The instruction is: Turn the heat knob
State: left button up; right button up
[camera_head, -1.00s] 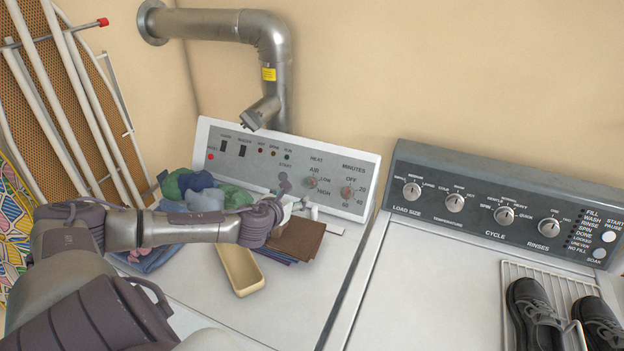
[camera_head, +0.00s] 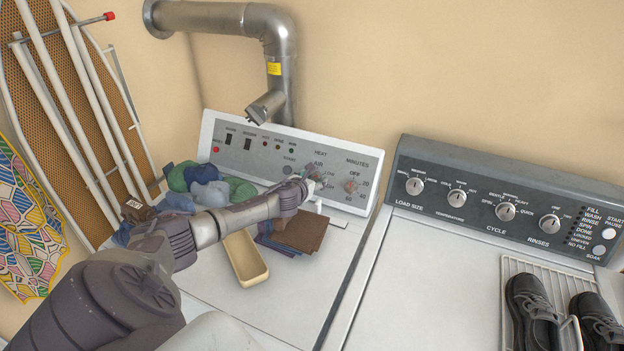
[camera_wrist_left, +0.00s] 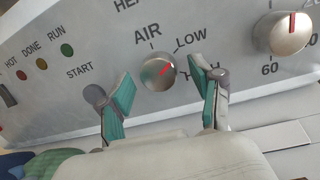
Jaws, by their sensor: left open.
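The heat knob (camera_wrist_left: 158,72) is a round silver knob with a red pointer on the dryer's white control panel (camera_head: 258,152). In the left wrist view its pointer aims up and right, between AIR, LOW and HIGH. My left gripper (camera_wrist_left: 162,95) is open, with its green-padded fingers to the left and right of the knob. The knob shows between the fingers and a little beyond them; I cannot tell whether they touch it. In the head view the left gripper (camera_head: 310,184) is at the panel and partly hides the knob. My right gripper is not in view.
The minutes knob (camera_head: 351,186) is just right of the heat knob. Folded cloths (camera_head: 298,234), a tan tray (camera_head: 243,260) and a pile of clothes (camera_head: 205,185) lie on the dryer top. A metal duct (camera_head: 275,60) hangs above. The washer (camera_head: 420,285) stands at right.

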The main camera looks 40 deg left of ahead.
pick_arm(q)
jog(key=c, duration=1.1)
jog(key=shift+c, duration=0.2)
